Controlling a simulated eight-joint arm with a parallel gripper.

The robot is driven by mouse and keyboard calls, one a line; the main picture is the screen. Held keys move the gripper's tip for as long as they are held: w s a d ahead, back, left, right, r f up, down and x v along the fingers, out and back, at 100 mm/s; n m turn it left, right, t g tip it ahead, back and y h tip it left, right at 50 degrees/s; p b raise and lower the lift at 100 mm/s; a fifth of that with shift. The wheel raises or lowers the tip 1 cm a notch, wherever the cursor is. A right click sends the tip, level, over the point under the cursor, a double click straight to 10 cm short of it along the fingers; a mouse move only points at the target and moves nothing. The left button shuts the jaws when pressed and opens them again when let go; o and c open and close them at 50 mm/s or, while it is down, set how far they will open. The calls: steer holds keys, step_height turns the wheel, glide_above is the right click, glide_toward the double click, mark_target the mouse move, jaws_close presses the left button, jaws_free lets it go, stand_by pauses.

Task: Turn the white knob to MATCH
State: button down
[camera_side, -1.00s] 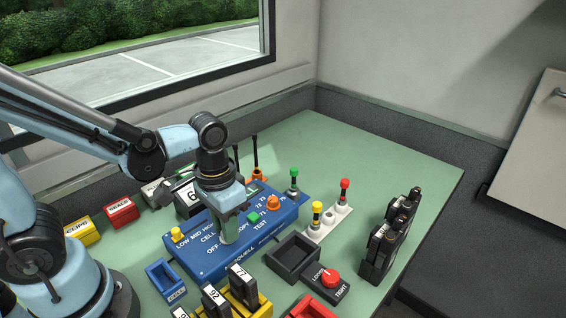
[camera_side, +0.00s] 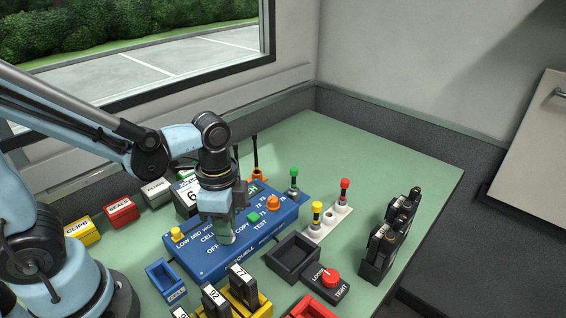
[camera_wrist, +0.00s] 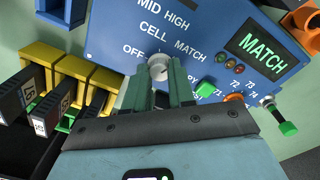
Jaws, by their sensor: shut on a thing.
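The white knob (camera_wrist: 159,67) sits on the blue panel (camera_wrist: 205,25) and shows in the wrist view between my fingertips. My gripper (camera_wrist: 158,80) is shut on it, with one green finger on each side. In the side view my gripper (camera_side: 227,236) points down at the panel (camera_side: 205,262) and hides the knob. The knob's pointer mark cannot be made out. The panel's display (camera_wrist: 261,49) reads MATCH in green.
A green button (camera_wrist: 205,88) and an orange knob (camera_side: 273,202) are on the panel right of my gripper. A yellow rack (camera_side: 238,297) with numbered black modules stands in front. A black tray (camera_side: 292,258) and a red LOOSE/TIGHT knob (camera_side: 331,278) lie to the right.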

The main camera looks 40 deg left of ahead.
steer(key=shift+m, duration=0.5)
steer(key=c, duration=0.9)
jaws_free()
steer(key=shift+c, duration=0.2)
step_height(320, 180, up, 12)
steer(key=shift+w+a, duration=0.1)
steer(key=w+a+f+n+t, duration=0.2)
steer(key=a+n+t, duration=0.3)
steer(key=n, duration=0.6)
steer(key=shift+w+f+t, duration=0.35)
steer(key=shift+f+t, duration=0.3)
steer(key=shift+t, duration=0.55)
